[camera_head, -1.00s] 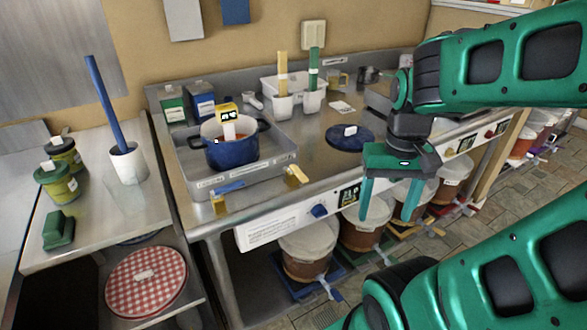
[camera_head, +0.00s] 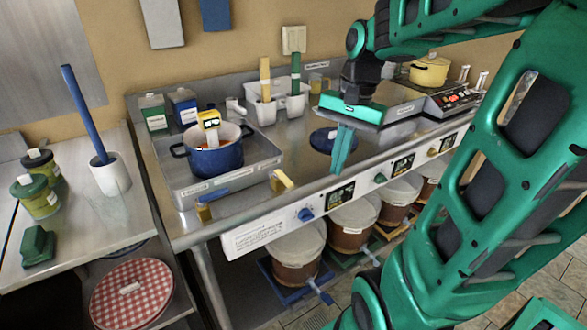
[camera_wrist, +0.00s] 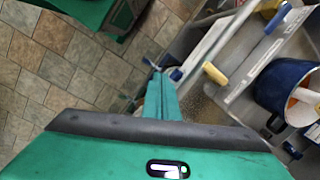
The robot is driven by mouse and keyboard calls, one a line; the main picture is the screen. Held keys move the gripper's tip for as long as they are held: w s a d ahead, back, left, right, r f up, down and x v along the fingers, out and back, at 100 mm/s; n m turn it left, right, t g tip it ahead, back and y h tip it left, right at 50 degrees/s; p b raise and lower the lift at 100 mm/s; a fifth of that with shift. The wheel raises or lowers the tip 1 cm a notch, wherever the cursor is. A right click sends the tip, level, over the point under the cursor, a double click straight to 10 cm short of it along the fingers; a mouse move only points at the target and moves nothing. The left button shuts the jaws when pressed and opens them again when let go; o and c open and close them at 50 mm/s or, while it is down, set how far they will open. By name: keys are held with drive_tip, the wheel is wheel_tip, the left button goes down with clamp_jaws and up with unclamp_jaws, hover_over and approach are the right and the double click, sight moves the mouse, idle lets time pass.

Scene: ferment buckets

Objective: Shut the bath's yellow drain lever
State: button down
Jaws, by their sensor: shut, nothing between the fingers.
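The bath is a steel tray (camera_head: 232,186) on the counter, with a blue pot (camera_head: 216,160) standing in it. A yellow lever-like piece (camera_head: 282,181) sits at its front right corner, slanting outward; it also shows in the wrist view (camera_wrist: 215,74). A second, smaller yellow piece (camera_head: 203,212) is at the front left; I cannot tell what it belongs to. My gripper (camera_head: 338,172) is shut and empty, pointing down over the counter's front part, right of the yellow piece and apart from it. Its fingers (camera_wrist: 161,80) lie left of the yellow piece in the wrist view.
A dark blue lid (camera_head: 322,140) lies on the counter just behind my fingers. White bins (camera_head: 266,112) with upright handles stand at the back. Knobs (camera_head: 306,214) line the front panel, with lidded buckets (camera_head: 298,246) below. A yellow pot (camera_head: 430,70) stands back right.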

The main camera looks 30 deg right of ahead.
sight(283, 179)
drive_tip(key=w+d+r+m+y, duration=0.1)
drive_tip(key=w+d+r+m, duration=0.1)
drive_tip(key=w+m, duration=0.4)
drive_tip(key=w+r, duration=0.1)
drive_tip(key=w, duration=0.3)
drive_tip(key=shift+r, duration=0.2)
drive_tip(key=x, duration=1)
drive_tip(key=shift+s+a, duration=0.1)
drive_tip(key=a, duration=0.3)
drive_tip(key=shift+a, duration=0.5)
drive_tip(key=shift+d, duration=0.1)
